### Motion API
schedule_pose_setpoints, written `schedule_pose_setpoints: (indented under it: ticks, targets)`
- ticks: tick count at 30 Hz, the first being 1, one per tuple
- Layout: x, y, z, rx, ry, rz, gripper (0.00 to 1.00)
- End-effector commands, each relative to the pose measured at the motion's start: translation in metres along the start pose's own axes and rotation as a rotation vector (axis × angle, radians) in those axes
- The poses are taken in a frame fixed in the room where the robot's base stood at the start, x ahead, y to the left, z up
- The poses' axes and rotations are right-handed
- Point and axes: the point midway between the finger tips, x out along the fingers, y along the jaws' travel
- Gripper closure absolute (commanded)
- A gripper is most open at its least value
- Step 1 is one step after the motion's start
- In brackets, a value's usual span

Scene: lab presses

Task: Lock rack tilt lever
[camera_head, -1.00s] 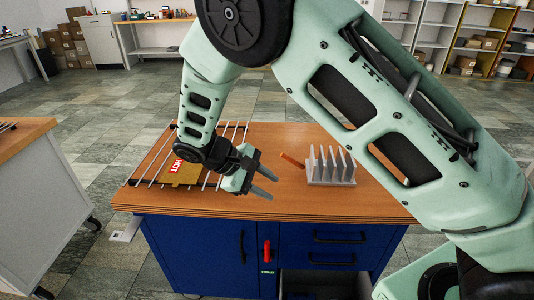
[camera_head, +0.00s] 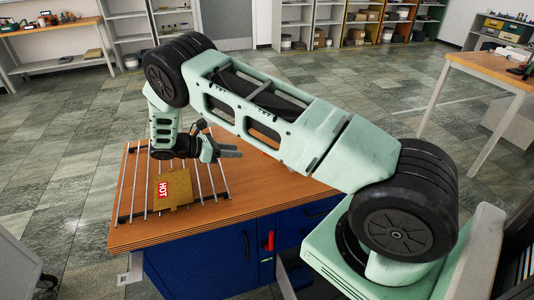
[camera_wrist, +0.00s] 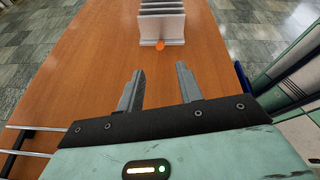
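The grey finned rack (camera_wrist: 162,22) stands on the wooden bench top at the top of the wrist view. The orange end of its lever (camera_wrist: 160,46) shows at the rack's near side, pointing toward the wrist camera. In the head view my arm hides the rack and lever. My gripper (camera_wrist: 160,72) is open and empty, its two grey fingers apart and pointing toward the lever, with bare wood between. In the head view my gripper (camera_head: 230,150) is above the bench, to the right of the wire rack.
A barred wire rack (camera_head: 136,177) holds a brown plate marked HOT (camera_head: 178,190) on the bench's left part. The blue cabinet (camera_head: 205,265) below has a red handle (camera_head: 270,240). The wood between my gripper and the finned rack is clear.

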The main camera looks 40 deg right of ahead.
Motion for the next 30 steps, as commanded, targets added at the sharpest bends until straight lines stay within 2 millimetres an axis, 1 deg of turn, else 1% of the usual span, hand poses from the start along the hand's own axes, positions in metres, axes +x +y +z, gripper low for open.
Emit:
schedule_pose_setpoints:
  ticks: [2, 12, 18, 21, 24, 30]
  targets:
    - [0.016, -0.001, 0.004, 0.0, -0.002, -0.005, 0.64]
    - [0.087, -0.002, 0.004, 0.0, 0.0, -0.004, 0.64]
    - [0.123, -0.002, 0.003, 0.001, 0.0, -0.003, 0.64]
    - [0.136, -0.001, 0.002, 0.002, 0.001, -0.002, 0.64]
    - [0.144, -0.001, 0.001, 0.001, 0.001, 0.0, 0.64]
    - [0.149, 0.0, 0.0, 0.003, 0.002, 0.001, 0.64]
